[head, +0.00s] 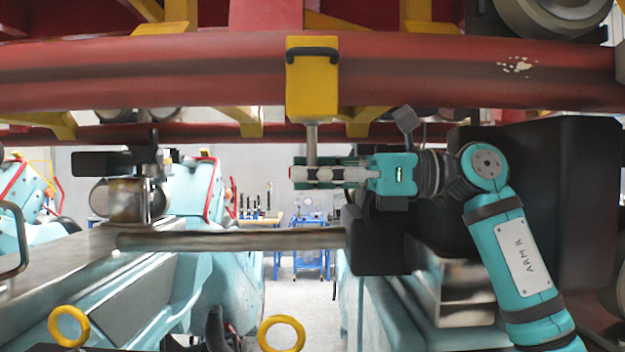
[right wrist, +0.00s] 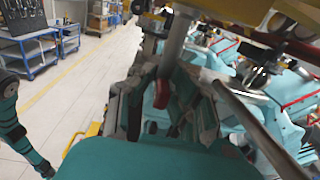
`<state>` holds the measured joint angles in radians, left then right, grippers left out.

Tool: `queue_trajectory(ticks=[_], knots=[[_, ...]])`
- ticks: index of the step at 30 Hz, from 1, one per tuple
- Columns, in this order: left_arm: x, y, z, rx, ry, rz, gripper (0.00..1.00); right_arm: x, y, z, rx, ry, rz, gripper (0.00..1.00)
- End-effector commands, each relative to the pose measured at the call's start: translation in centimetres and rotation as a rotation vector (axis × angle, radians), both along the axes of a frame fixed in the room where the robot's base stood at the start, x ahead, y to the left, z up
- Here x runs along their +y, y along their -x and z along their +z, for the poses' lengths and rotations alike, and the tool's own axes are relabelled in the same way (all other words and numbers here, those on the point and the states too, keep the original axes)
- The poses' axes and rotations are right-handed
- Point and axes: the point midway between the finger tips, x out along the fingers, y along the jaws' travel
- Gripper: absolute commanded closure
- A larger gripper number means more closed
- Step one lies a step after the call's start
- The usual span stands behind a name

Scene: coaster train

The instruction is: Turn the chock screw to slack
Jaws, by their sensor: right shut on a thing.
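The yellow chock (head: 312,85) with a black handle sits against the red rail in the head view. Its grey screw (head: 311,138) hangs straight down from the chock's underside. My right gripper (head: 306,173) reaches in from the right, level, and is shut at the screw's lower end. In the right wrist view the screw shaft (right wrist: 174,40) comes down from the top to between the fingers of my right gripper (right wrist: 163,103). My left gripper is in neither view.
The red rail (head: 200,75) spans the view just above my right gripper. A horizontal metal bar (head: 235,240) lies below and left of it. Teal machinery (head: 150,300) stands lower left. Yellow rings (head: 281,333) show at the bottom. Open floor shows between the machines.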

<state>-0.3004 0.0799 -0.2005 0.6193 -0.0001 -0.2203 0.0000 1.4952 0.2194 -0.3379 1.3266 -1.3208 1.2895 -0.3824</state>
Motion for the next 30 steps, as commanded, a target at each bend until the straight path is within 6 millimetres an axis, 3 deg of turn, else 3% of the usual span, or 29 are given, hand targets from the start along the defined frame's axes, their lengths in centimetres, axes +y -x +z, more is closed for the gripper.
queue_trajectory(ticks=[24, 30], knots=[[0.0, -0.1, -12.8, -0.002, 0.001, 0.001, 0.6, 0.0, 0.2, -0.7, -0.012, -0.003, -0.701, 1.0], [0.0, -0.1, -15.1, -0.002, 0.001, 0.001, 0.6, 0.0, 0.1, -0.4, -0.007, -0.003, -0.86, 1.0]])
